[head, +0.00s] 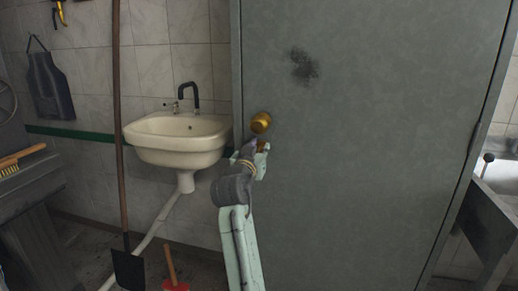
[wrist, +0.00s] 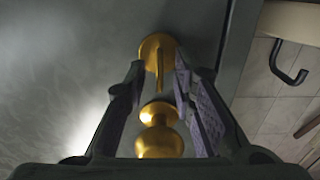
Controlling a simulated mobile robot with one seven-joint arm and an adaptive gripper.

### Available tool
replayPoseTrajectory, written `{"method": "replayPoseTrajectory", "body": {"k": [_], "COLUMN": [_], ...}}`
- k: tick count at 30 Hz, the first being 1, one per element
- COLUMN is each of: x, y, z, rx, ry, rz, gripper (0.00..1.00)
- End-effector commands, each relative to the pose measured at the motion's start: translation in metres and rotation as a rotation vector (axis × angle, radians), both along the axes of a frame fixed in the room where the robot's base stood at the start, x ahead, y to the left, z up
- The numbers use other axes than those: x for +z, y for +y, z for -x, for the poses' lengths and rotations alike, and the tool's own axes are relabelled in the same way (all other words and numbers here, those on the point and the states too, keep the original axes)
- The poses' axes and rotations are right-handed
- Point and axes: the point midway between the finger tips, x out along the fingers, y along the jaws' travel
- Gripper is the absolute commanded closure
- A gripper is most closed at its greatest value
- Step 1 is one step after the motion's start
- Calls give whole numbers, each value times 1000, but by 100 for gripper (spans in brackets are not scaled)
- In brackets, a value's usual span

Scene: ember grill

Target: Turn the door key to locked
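The grey-green metal door (head: 370,150) fills the middle of the head view. A round brass knob (head: 261,122) sits near its left edge, and the knob also shows low in the wrist view (wrist: 159,140). The brass key (wrist: 160,72) stands out from a round brass plate (wrist: 156,46) in the wrist view, its thin bow seen nearly edge-on. My gripper (head: 257,150) is just below the knob in the head view, largely hiding the key there. In the wrist view my gripper (wrist: 160,75) is open, one finger on each side of the key, with visible gaps.
A white sink (head: 180,138) with a dark tap (head: 190,95) is on the wall left of the door. A long-handled shovel (head: 128,265) stands before the tiles. A metal basin (head: 500,180) is at the far right.

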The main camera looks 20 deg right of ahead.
Motion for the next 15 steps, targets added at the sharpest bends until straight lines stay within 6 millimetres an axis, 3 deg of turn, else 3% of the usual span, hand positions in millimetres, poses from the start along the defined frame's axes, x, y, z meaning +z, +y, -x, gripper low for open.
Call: {"method": "replayPoseTrajectory", "body": {"k": [12, 15], "x": [0, 0], "y": [0, 0], "z": [0, 0], "rx": [0, 0], "ry": [0, 0], "rz": [0, 0], "gripper": [100, 100]}}
